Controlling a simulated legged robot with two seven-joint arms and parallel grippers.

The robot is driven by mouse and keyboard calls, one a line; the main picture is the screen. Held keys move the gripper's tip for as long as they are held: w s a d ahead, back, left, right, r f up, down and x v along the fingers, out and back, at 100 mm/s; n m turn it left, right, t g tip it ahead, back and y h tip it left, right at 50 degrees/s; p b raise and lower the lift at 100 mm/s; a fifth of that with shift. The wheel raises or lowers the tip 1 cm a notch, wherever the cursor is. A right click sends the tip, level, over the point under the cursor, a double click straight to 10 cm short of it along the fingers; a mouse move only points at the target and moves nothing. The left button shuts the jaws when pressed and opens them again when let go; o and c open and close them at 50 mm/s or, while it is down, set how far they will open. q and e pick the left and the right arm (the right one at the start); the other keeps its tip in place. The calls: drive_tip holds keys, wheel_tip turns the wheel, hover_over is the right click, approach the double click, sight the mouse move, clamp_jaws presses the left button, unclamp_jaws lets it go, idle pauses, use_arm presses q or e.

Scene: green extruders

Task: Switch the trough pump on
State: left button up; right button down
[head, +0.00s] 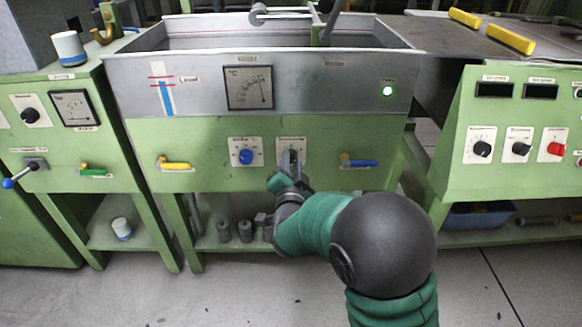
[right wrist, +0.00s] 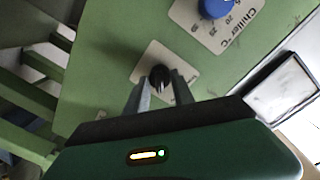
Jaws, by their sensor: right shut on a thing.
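The trough (head: 200,85) is a grey metal tank on a green panel. A black knob (right wrist: 161,78) on a white plate sits on that panel, to the right of the blue chiller knob (head: 246,156). My right gripper (right wrist: 159,90) is shut on the black knob, a finger on each side. In the head view my right gripper (head: 290,165) covers most of the knob and part of its plate (head: 291,144). A small lamp (head: 387,91) at the panel's upper right glows green. My left gripper is not in view.
A yellow-handled valve (head: 174,165) and a blue-handled valve (head: 359,162) stick out either side of the knobs. A dial gauge (head: 249,88) is above. A green control cabinet (head: 520,130) stands at right, another cabinet (head: 60,140) at left. Grey floor is open in front.

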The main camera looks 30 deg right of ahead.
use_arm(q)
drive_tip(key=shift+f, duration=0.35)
use_arm(e)
drive_tip(key=shift+f+m, duration=0.2)
drive_tip(key=shift+m, duration=0.3)
drive_tip(key=c, duration=1.1)
unclamp_jaws()
drive_tip(key=shift+d+r, duration=0.1)
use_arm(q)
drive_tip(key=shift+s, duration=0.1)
